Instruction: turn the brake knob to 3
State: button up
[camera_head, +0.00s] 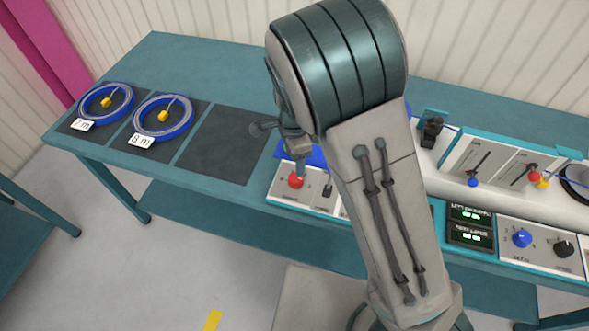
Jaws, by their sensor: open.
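A panel on the right of the bench has a blue knob (521,239) and a black knob (564,249). Their labels are too small to read, so I cannot tell which is the brake knob or what number either points to. My gripper (298,167) is left of centre, partly hidden behind my arm. It is open and hangs just above a red button (296,181) on the front control panel, far left of the two knobs. I cannot tell whether it touches the button.
Blue cable reels (106,104) and (163,117) lie on dark mats at the left, beside an empty mat (217,144). A slider panel (492,165) and green displays (470,226) are at the right. My arm hides the bench's middle.

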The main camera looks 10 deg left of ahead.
notch_tip(320, 180, up, 6)
jog(key=shift+w+f, duration=0.1)
dwell(0.5)
jog(key=s+d+r+n+t+y, duration=0.1)
jog(key=s+d+r+n, duration=0.15)
jog(key=d+r, duration=0.4)
jog(key=s+d+r+n+y, duration=0.1)
jog(key=s+d+r+n, duration=0.2)
jog(key=d, duration=0.7)
jog(key=s+d+r+n+t+h, duration=0.1)
jog(key=s+d+r+n+t, duration=0.2)
jog(key=s+d+n, duration=0.3)
jog(key=s+d+r, duration=0.1)
jog(key=s+d, duration=0.1)
jog(key=d, duration=0.2)
jog(key=shift+s+r+h, duration=0.2)
jog(key=shift+s+h, duration=0.2)
